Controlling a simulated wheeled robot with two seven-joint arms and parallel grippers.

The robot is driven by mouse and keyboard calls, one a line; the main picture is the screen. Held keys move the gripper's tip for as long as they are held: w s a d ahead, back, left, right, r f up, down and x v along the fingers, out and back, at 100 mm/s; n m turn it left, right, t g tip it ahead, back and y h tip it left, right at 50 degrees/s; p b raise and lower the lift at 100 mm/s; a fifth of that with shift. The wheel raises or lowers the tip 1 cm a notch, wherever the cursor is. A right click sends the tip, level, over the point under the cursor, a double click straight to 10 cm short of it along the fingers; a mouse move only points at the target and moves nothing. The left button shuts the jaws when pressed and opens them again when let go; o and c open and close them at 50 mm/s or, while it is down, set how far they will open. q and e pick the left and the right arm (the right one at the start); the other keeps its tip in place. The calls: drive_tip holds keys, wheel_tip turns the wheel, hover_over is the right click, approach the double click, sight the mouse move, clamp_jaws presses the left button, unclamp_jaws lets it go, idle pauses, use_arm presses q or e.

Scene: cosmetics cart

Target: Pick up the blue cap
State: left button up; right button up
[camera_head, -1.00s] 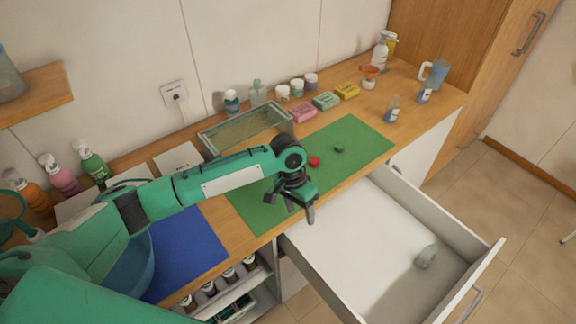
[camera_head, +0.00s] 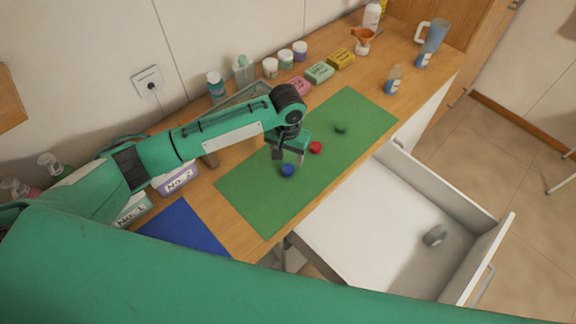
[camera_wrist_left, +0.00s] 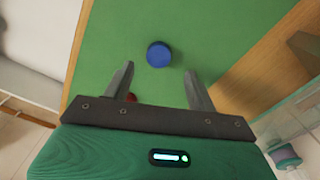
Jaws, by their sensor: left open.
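The blue cap (camera_head: 287,170) lies on the green mat (camera_head: 262,209), close to its left part. In the left wrist view the blue cap (camera_wrist_left: 158,54) is just beyond and between the two open fingers, with nothing touching it. My left gripper (camera_head: 289,158) is open, pointing down over the mat next to the cap; it also shows in the left wrist view (camera_wrist_left: 160,82). A red cap (camera_head: 316,148) lies just right of the gripper, and a green cap (camera_head: 340,128) lies farther right. My right gripper is not in view.
An open white drawer (camera_head: 365,225) juts out in front of the counter with a grey object (camera_head: 434,236) in it. Soap boxes (camera_head: 319,72), jars and bottles line the wall. A blue mat (camera_head: 186,230) lies at the left. A glass-sided box (camera_head: 243,97) stands behind my left arm.

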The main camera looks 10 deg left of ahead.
sight(288, 168)
use_arm(q)
drive_tip(key=shift+f+p, duration=0.65)
drive_tip(key=shift+f, duration=0.25)
wheel_tip(288, 168, down, 4)
drive_tip(key=shift+d+r+p, duration=0.1)
drive_tip(key=shift+r+p, duration=0.15)
drive_tip(key=shift+p, duration=0.45)
drive_tip(key=shift+w+f, duration=0.1)
drive_tip(key=shift+f, duration=0.2)
drive_tip(key=c, duration=0.9)
drive_tip(key=shift+c, duration=0.5)
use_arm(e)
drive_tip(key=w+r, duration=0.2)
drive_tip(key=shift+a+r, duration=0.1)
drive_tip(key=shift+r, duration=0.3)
